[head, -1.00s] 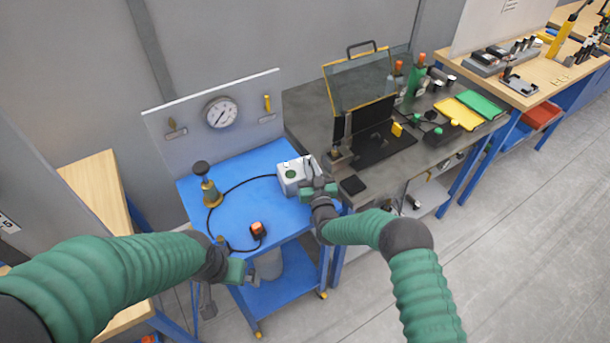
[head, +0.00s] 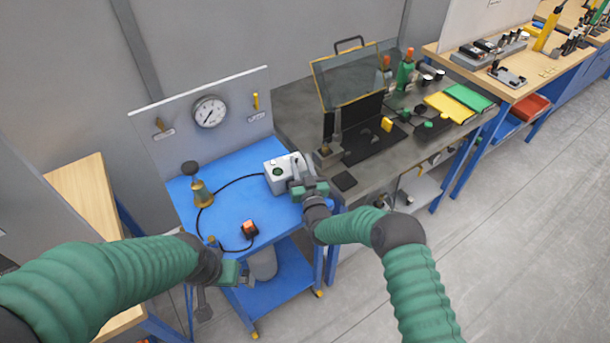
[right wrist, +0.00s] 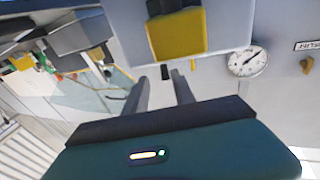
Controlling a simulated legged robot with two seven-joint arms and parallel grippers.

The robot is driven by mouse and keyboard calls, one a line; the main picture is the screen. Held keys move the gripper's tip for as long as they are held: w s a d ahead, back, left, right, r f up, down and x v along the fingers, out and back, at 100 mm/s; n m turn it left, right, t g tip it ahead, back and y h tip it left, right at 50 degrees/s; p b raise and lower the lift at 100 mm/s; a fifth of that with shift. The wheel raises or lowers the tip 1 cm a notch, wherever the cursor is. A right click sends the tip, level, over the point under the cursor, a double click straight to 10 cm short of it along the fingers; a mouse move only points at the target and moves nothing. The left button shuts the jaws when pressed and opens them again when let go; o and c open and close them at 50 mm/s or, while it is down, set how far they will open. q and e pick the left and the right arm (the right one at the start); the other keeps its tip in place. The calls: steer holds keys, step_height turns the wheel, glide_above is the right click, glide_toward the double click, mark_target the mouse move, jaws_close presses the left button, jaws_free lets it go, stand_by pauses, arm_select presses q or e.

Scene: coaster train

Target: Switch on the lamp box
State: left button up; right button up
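An orange-topped switch (head: 249,229) and a brass piece with a black knob (head: 201,192) stand on the cart, with a black cable. A gauge (head: 210,112) hangs on the back panel. A dark bench (head: 375,163) with tools adjoins on the right.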

steer(key=b+v, duration=0.2)
steer(key=v, duration=1.4)
steer(key=shift+s+a+f, duration=0.1)
steer(key=shift+s+a, duration=0.05)
steer(key=s+d+r+g+h, duration=0.1)
steer(key=s+d+g+h, duration=0.4)
steer(key=d+g, duration=0.55)
steer(key=s+d+r+m+g, duration=0.1)
steer(key=s+d, duration=0.3)
steer(key=s, duration=0.5)
steer(key=s+d+r+m+g, duration=0.1)
steer(key=s+d+g, duration=0.3)
steer(key=s, duration=0.6)
steer(key=shift+d+r+m+h, duration=0.2)
steer(key=shift+d+m+h, duration=0.1)
steer(key=shift+d+m, duration=0.2)
